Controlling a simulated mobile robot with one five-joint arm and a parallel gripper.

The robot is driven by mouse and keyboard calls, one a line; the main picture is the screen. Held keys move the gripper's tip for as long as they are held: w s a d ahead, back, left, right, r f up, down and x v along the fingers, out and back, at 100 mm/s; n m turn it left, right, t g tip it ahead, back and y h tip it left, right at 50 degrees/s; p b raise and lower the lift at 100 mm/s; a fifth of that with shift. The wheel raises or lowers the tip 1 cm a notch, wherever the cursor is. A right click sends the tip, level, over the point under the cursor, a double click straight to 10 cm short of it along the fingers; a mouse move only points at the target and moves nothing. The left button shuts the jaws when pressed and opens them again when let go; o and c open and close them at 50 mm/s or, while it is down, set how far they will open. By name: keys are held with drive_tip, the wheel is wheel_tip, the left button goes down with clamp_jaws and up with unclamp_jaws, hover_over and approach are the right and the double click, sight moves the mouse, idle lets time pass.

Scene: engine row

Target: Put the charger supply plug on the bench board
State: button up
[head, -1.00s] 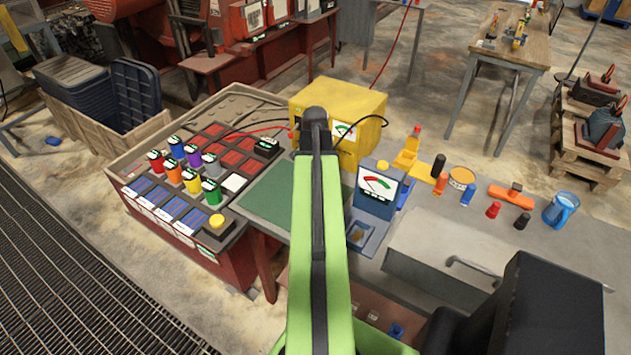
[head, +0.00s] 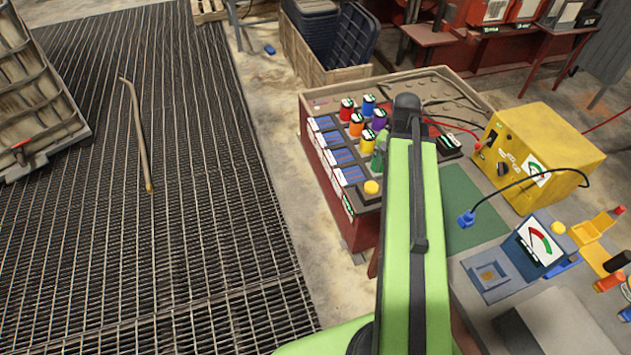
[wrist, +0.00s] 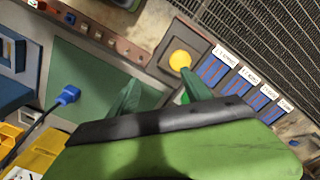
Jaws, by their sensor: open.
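A blue plug (head: 467,219) on a black cable lies over the green board (head: 462,188) on the bench; I take these as the charger supply plug and bench board. The cable runs to the yellow charger (head: 535,155). The blue plug (wrist: 69,95) also shows over the green board (wrist: 90,70) in the wrist view. My gripper (wrist: 160,78) is open with nothing visible between its fingers. It is over the board's edge near the yellow button (wrist: 180,60), apart from the plug.
A red panel case (head: 345,200) with several coloured posts stands left of the board. A blue meter (head: 540,243) and a blue tray (head: 490,275) are at its right. A crate (head: 325,70) stands behind. Open grating floor lies at left.

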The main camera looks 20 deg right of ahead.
drive_tip(key=w+a+f+n+b, duration=0.2)
drive_tip(key=a+n, duration=0.2)
drive_tip(key=a, duration=0.9)
drive_tip(key=w+a+f+n+b, duration=0.1)
drive_tip(key=a+n, duration=0.4)
drive_tip(key=a, duration=0.9)
drive_tip(key=shift+w+a+f+b, duration=0.25)
drive_tip(key=shift+w+f+b, duration=0.15)
drive_tip(key=shift+b, duration=0.05)
drive_tip(key=shift+r+p, duration=0.35)
drive_tip(key=shift+c, duration=0.2)
